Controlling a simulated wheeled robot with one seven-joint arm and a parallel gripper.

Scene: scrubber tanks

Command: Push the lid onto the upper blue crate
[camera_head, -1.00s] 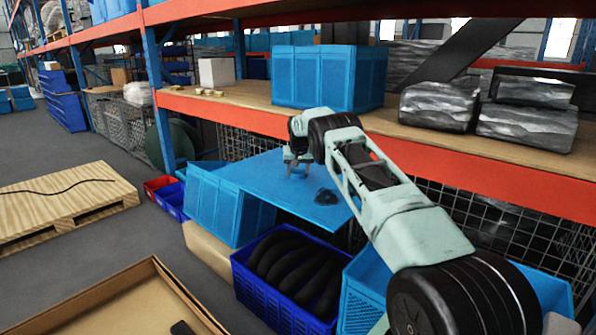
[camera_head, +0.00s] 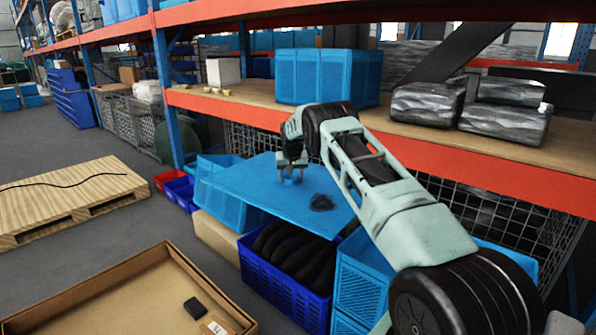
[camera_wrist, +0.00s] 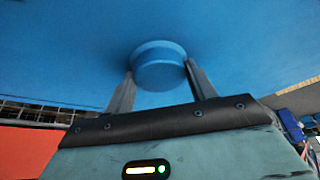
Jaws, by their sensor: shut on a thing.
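The lid (camera_head: 255,190) is a flat, light blue panel with a round knob (camera_wrist: 159,66). My gripper (camera_head: 292,172) is shut on this knob from above; in the wrist view a finger stands on each side of it. The lid lies slanted in the head view, its left part over a light blue crate (camera_head: 225,208) and its right part above a dark blue crate. Whether it touches the left crate cannot be told. At the right, an upper blue crate (camera_head: 358,275) stands on another light blue one, partly behind my arm.
The dark blue crate (camera_head: 285,290) holds dark, rounded items. A rack shelf (camera_head: 440,145) with an orange beam runs behind, bearing a blue crate (camera_head: 328,76) and wrapped packages. An open cardboard box (camera_head: 165,255) and a wooden pallet (camera_head: 60,200) are on the floor at the left.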

